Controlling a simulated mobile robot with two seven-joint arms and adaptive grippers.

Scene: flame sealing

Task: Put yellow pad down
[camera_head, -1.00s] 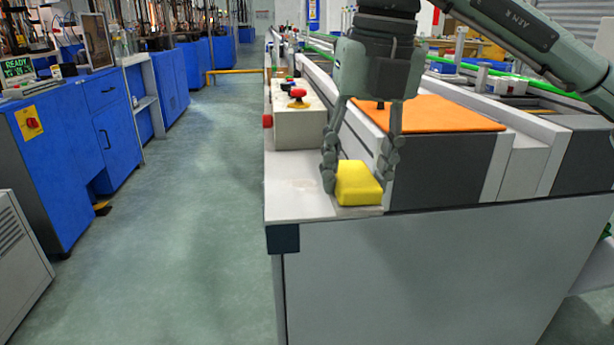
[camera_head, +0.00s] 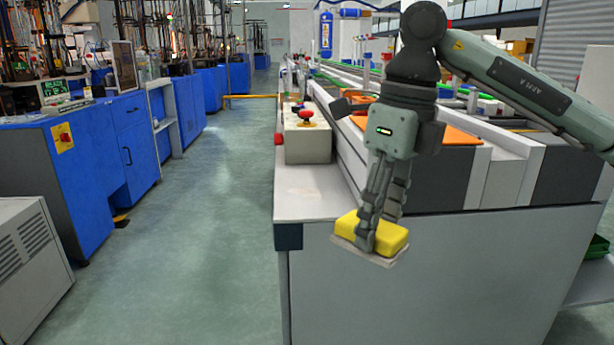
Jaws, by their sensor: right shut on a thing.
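The yellow pad (camera_head: 391,238) is a small block with a pale, flat underside. My right gripper (camera_head: 377,230) is shut on it, with one finger across the near side and the other partly hidden behind. The pad is held tilted, in front of the near edge of the grey-white bench top (camera_head: 312,199), and overlaps the bench's front panel in the picture. It looks clear of the bench surface. My left gripper is not in view.
A control box (camera_head: 307,143) with a red button (camera_head: 306,114) stands on the bench's left side. An orange sheet (camera_head: 455,136) lies behind my gripper. The bench's near left corner is bare. Blue cabinets (camera_head: 98,170) line the left, across open floor.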

